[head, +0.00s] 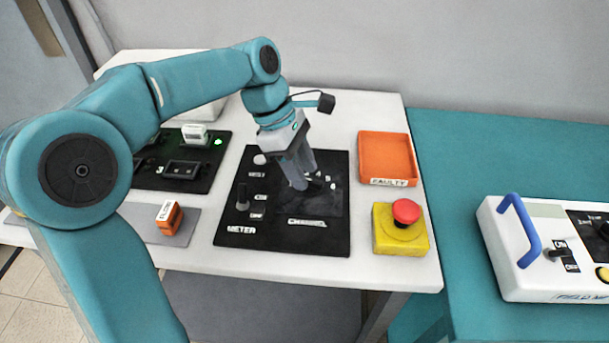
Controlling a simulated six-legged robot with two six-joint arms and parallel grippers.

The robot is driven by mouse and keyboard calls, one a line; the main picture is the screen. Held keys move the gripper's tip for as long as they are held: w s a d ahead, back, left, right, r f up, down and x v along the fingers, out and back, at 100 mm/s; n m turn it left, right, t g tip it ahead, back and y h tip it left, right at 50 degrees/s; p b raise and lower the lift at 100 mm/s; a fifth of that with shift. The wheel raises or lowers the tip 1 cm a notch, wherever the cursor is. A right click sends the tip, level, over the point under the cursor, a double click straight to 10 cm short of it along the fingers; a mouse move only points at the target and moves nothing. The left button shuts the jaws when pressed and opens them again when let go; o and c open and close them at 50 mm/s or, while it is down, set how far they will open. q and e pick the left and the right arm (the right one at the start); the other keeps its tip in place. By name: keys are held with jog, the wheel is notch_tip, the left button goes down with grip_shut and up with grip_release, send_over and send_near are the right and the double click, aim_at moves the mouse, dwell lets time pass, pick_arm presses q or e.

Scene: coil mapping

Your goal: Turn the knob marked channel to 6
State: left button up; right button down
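My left gripper (308,186) reaches down over the right part of this panel, above the CHANNEL label (307,223). Its fingers cover the place where the channel knob sits, so the knob is mostly hidden and its setting cannot be read. A few white scale marks show just right of the fingertips. Whether the fingers are closed on the knob cannot be told. A smaller black lever (242,197) stands on the panel's left part. My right gripper is not in view.
An orange tray (388,182) marked FAULTY and a yellow box with a red button (406,211) stand right of the panel. A small orange block (168,218) and another black panel are at left. A white device with a blue handle (520,231) stands on the teal table.

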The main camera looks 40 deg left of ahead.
pick_arm(q)
jog(key=shift+d+f, duration=0.2)
jog(key=shift+f, duration=0.35)
jog(key=shift+w, duration=0.1)
grip_shut()
jog(key=shift+r, duration=0.1)
